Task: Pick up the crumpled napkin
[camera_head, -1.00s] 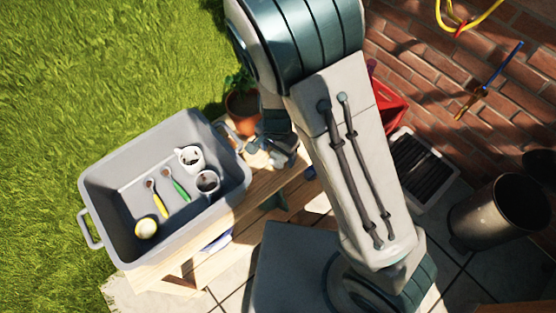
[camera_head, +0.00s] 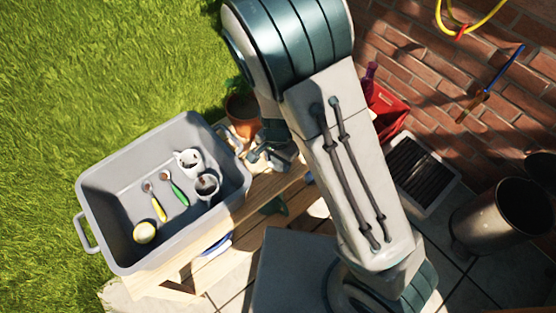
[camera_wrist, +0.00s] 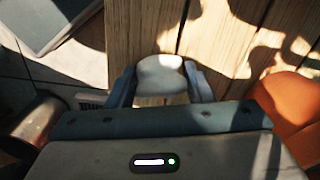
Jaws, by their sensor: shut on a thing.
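The crumpled napkin (camera_wrist: 160,76) shows as a pale, rounded lump in the wrist view. It sits between the two fingers of my gripper (camera_wrist: 161,84), which is shut on it. Wooden table boards (camera_wrist: 150,30) lie behind it; I cannot tell how far it is above them. In the head view my gripper (camera_head: 272,158) is over the wooden table (camera_head: 262,190), just right of the grey tub. My arm covers part of the table there, and the napkin is not clear in that view.
The grey tub (camera_head: 110,185) holds two cups, a yellow-handled and a green-handled tool, and a round yellow item. A terracotta plant pot (camera_head: 241,106) stands behind my gripper. A red crate (camera_head: 388,108), a black-slatted tray (camera_head: 418,172) and dark bins (camera_head: 500,212) are at right.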

